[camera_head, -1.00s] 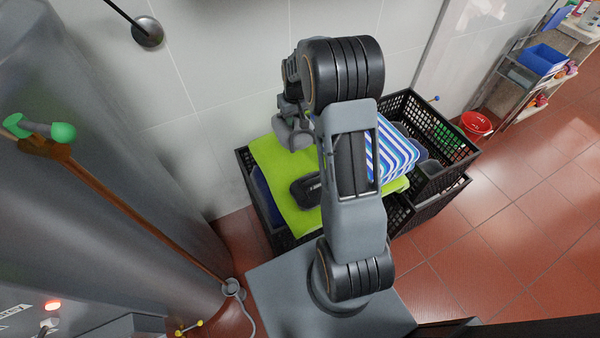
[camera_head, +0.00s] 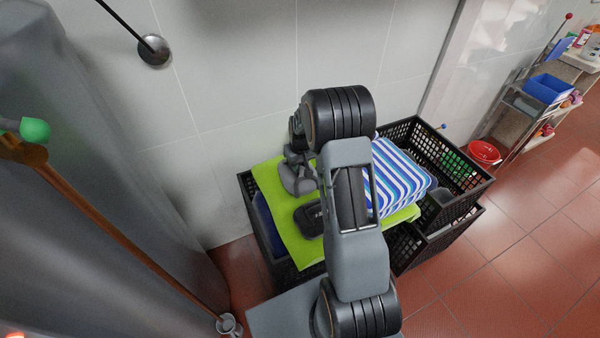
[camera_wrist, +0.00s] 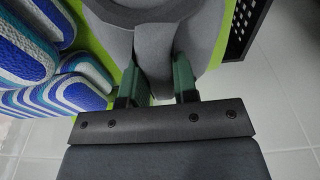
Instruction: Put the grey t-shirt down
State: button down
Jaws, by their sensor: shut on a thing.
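My gripper (camera_wrist: 160,82) is shut on the grey t-shirt (camera_wrist: 205,25), with a fold of grey cloth between its green fingers. In the head view the grey t-shirt (camera_head: 297,182) is a small bundle by the wall side, over the lime-green cloth (camera_head: 275,215). I cannot tell whether it touches that cloth. My arm hides part of the gripper in the head view. The green cloth lies across a black crate (camera_head: 252,205).
A blue-and-white striped folded cloth (camera_head: 398,178) lies right of my arm. It also shows close at left in the wrist view (camera_wrist: 25,55). A dark object (camera_head: 308,219) lies on the green cloth. Another black crate (camera_head: 462,200), a red bucket (camera_head: 484,152) and shelves stand right.

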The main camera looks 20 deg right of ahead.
jog(key=shift+f, duration=1.8)
jog(key=shift+f, duration=0.15)
jog(key=c, duration=0.9)
grip_release()
jog(key=r, duration=0.4)
jog(key=s+r, duration=0.1)
jog(key=r, duration=0.7)
jog(key=shift+s+p, duration=0.3)
jog(key=shift+t, duration=0.8)
jog(key=s+a+r, duration=0.3)
jog(key=s+a, duration=0.1)
jog(key=s, duration=0.3)
jog(key=s+a+r, duration=0.3)
jog(key=s+r, duration=0.1)
jog(key=s, duration=0.3)
jog(key=s+a+r, duration=0.3)
jog(key=s+a, duration=0.1)
jog(key=s, duration=0.4)
jog(key=shift+s+a+r, duration=0.1)
jog(key=shift+a+r, duration=0.1)
jog(key=shift+a, duration=0.1)
